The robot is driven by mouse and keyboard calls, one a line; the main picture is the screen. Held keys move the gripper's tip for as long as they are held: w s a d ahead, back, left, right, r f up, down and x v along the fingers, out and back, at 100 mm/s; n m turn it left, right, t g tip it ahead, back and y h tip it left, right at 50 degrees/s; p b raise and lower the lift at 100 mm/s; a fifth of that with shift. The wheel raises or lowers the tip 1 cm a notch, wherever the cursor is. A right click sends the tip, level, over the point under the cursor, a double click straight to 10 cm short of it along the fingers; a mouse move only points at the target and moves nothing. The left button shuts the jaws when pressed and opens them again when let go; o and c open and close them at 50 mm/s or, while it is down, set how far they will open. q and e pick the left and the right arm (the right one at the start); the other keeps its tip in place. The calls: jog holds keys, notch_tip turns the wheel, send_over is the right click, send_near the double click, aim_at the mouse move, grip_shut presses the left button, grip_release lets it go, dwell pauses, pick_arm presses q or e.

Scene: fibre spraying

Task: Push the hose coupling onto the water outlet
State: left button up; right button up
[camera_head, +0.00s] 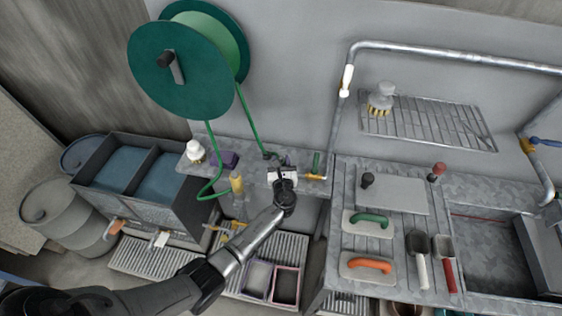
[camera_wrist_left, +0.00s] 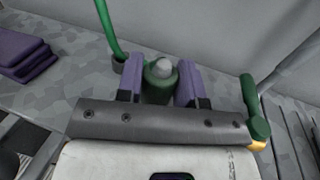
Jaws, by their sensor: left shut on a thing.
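My left gripper (camera_head: 282,170) is over the galvanized shelf below the hose reel. In the left wrist view its two purple fingers (camera_wrist_left: 161,84) are shut on the hose coupling (camera_wrist_left: 158,88), a dark green cylinder with a rounded grey end. The green hose (camera_head: 247,118) comes down from the reel to just left of the gripper. It also shows in the left wrist view (camera_wrist_left: 107,28), running into a dark ring-like part. The water outlet has a brass valve (camera_head: 315,177) with a green handle (camera_wrist_left: 256,107), to the right of the gripper. The outlet's mouth is hidden; the coupling looks apart from the valve. My right gripper is out of view.
The green reel (camera_head: 180,65) hangs above. A white-capped bottle (camera_head: 194,151), a purple block (camera_head: 223,160) and a yellow object (camera_head: 237,182) are left of the gripper. A metal pipe (camera_head: 337,118) runs down the wall at right. A tool-covered bench (camera_head: 345,185) stands further right.

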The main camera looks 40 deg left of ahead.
pick_arm(q)
jog(key=shift+f+b, duration=0.65)
jog(key=shift+f, duration=0.2)
jog(key=o, duration=1)
jog(key=shift+s+d, duration=0.1)
jog(key=shift+p+v, duration=0.7)
jog(key=shift+v, duration=6.1)
